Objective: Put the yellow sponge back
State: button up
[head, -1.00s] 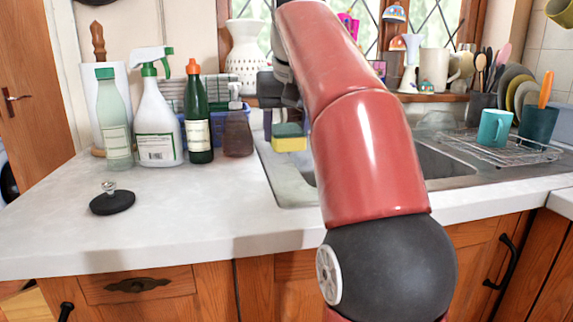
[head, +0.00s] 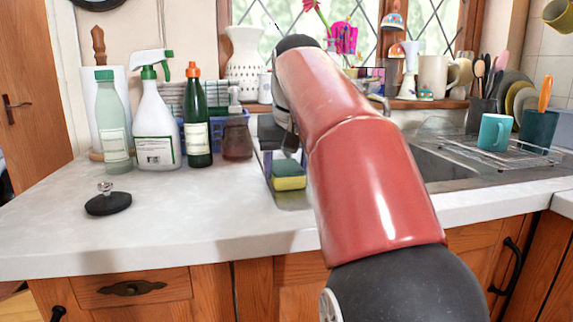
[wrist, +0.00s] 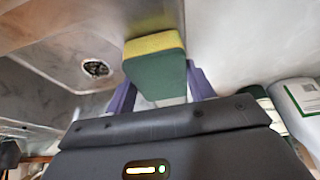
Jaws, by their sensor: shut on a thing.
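The yellow sponge (head: 288,183) has a dark green scouring side and a yellow side. In the head view it is over the left end of the sink (head: 442,172), at its rim; I cannot tell its exact height. My gripper (wrist: 158,88) is shut on the sponge, which also shows in the wrist view (wrist: 155,67) between the two purple fingers. In the head view my red arm hides most of the gripper and part of the sink. The wrist view shows the sink's drain (wrist: 95,68) to the left of the sponge.
A spray bottle (head: 155,130), a green bottle (head: 197,125), a brown soap dispenser (head: 236,138) and a blue basket (head: 215,132) stand left of the sink. A black sink plug (head: 108,203) lies on the counter. A dish rack (head: 495,150) stands right.

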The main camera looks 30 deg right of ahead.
jog(key=o, duration=0.9)
jog(key=v, duration=0.2)
jog(key=p+v, duration=0.1)
jog(key=v, duration=0.2)
jog(key=p+v, duration=0.1)
jog(key=v, duration=0.2)
jog(key=shift+d, duration=0.4)
